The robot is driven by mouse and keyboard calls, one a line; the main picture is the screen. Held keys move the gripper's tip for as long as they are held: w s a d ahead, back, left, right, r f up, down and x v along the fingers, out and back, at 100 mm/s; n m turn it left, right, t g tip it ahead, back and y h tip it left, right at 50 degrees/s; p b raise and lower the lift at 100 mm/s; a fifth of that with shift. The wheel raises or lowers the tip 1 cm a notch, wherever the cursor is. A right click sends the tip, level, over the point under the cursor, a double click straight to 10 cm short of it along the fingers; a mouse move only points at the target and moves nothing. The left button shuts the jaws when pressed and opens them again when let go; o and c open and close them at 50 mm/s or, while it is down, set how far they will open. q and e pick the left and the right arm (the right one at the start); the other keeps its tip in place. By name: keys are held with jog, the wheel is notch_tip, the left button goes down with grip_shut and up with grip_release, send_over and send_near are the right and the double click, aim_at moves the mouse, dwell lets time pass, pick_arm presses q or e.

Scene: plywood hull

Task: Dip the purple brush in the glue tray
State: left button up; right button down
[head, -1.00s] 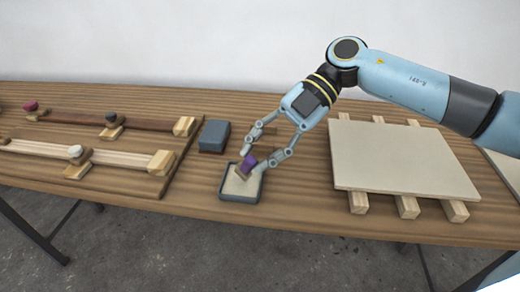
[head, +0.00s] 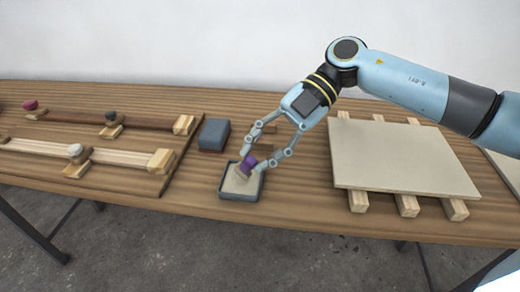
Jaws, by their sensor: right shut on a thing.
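The purple brush (head: 249,161) is between the fingertips of my right gripper (head: 250,164), which is shut on it. The brush is tilted, with its lower end inside the glue tray (head: 227,195). The tray is a small dark-rimmed box with a pale, cream-coloured inside, near the table's front edge. I cannot tell how deep the brush's lower end sits in the tray. My left gripper is not in view.
A dark blue-grey block (head: 214,135) stands just behind and left of the tray. A pale board (head: 403,160) rests on wooden battens at right. At left, wooden strips with stops and knobs lie on a base board (head: 126,184).

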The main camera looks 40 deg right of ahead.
notch_tip(320, 180, up, 7)
jog(key=p, duration=0.6)
dwell(0.3)
dwell(0.6)
